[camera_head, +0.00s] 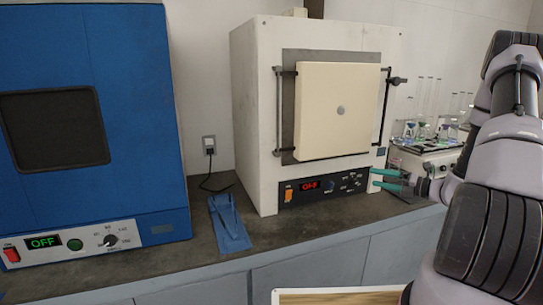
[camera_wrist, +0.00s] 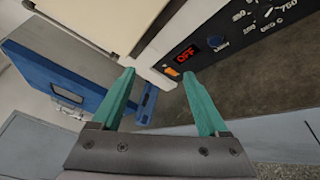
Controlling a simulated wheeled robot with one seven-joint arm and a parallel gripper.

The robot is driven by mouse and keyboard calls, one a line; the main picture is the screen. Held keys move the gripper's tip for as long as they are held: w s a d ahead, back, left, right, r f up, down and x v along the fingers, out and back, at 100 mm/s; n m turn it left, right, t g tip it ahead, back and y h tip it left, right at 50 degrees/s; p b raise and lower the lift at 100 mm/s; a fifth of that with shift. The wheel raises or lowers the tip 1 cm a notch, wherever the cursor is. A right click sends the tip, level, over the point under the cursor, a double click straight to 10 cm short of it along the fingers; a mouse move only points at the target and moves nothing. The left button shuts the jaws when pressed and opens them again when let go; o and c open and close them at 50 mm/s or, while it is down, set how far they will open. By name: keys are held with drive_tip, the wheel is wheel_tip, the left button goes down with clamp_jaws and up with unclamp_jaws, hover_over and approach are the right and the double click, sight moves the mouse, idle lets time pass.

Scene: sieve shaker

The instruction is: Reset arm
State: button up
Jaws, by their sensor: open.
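My gripper (camera_head: 383,178) has two teal fingers and is open and empty. In the head view it is at the lower right corner of the white furnace (camera_head: 254,120), in front of its control panel. In the wrist view the gripper (camera_wrist: 165,110) has its fingers spread, with the counter and the furnace's panel beyond them. The furnace's cream door (camera_head: 325,115) is shut. The furnace display (camera_head: 309,186) shows red characters; in the wrist view the display (camera_wrist: 187,56) reads OFF. The orange switch (camera_wrist: 172,72) shows between the fingers. My arm covers the right side of the head view.
A blue oven (camera_head: 130,90) with a green OFF display stands at the left. A blue folded item (camera_head: 229,223) lies on the dark counter (camera_head: 290,232) between the machines. Glassware (camera_head: 420,130) stands right of the furnace, near my arm. A wood-topped surface (camera_head: 335,298) shows at the bottom.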

drive_tip(key=s+a+r+n+g+h, duration=0.2)
drive_tip(key=s+a+r+n+g, duration=0.4)
drive_tip(key=r+n, duration=0.3)
drive_tip(key=s+a+r+n+g+h, duration=0.1)
drive_tip(key=s+a+r+n+g, duration=0.2)
drive_tip(key=s+a+r+n, duration=0.55)
drive_tip(key=s+d+r+n+t+h, duration=0.2)
drive_tip(key=s+r+n+t+h, duration=0.3)
drive_tip(key=s+r+n, duration=0.7)
drive_tip(key=s+n+h, duration=0.1)
drive_tip(key=n+h, duration=0.1)
drive_tip(key=n, duration=0.2)
drive_tip(key=shift+d+r+h, duration=0.15)
drive_tip(key=shift+r+h, duration=0.25)
drive_tip(key=shift+s, duration=0.1)
